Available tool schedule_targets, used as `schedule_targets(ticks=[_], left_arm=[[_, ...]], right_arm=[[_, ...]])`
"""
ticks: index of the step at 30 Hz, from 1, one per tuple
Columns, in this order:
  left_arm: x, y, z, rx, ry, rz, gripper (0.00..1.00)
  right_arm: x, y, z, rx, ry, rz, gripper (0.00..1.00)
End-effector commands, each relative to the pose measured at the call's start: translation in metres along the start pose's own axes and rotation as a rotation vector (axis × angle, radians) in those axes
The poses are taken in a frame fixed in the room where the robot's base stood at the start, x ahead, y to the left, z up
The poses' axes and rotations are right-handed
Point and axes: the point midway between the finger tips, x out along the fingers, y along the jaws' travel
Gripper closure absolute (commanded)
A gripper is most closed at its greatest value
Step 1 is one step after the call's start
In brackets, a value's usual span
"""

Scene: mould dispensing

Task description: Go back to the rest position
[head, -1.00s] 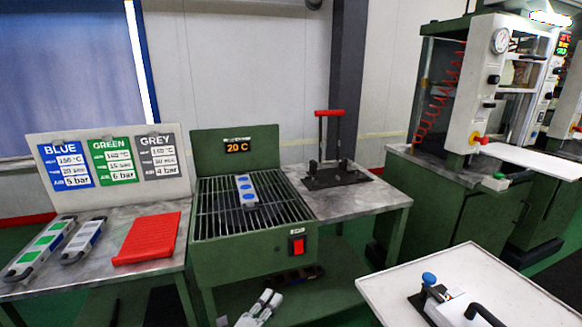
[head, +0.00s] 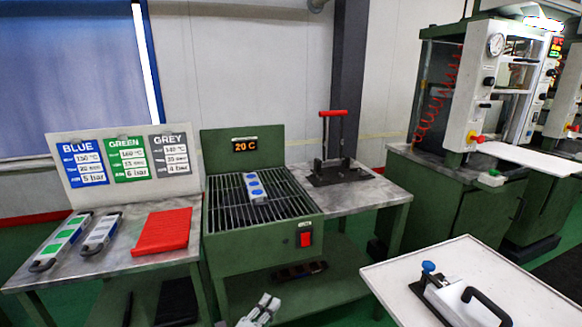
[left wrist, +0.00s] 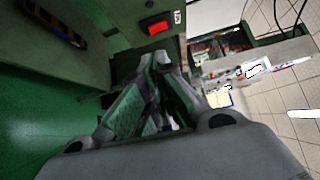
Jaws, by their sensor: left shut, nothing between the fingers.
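My left gripper (head: 264,306) shows at the bottom of the head view, low in front of the green grill-topped unit. It is shut and empty, and it touches nothing that I can see. In the left wrist view its fingers (left wrist: 155,62) are together, below the unit's red switch (left wrist: 157,25). My right gripper is not in view. A mould with blue cavities (head: 254,187) lies on the grill of the green unit (head: 248,255), whose display reads 20 C.
A table at left (head: 60,275) carries a green-marked mould (head: 62,240), a grey mould (head: 101,234) and a red mat (head: 162,231). A hand press (head: 333,150) stands behind right. A white table (head: 390,275) with a black-handled device (head: 455,297) is at front right.

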Motion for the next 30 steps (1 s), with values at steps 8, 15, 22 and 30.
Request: schedule_targets(ticks=[8,15,22,30], left_arm=[[-0.001,0.017,0.010,-0.048,-0.024,0.047,1.00],[-0.004,0.043,0.024,-0.125,-0.063,0.118,1.00],[-0.016,0.084,0.044,-0.242,-0.131,0.222,1.00],[-0.041,0.133,0.063,-0.385,-0.222,0.340,1.00]], right_arm=[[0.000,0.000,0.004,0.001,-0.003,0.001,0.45],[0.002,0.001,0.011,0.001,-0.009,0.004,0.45],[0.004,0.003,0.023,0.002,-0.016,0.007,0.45],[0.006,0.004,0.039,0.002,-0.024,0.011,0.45]])
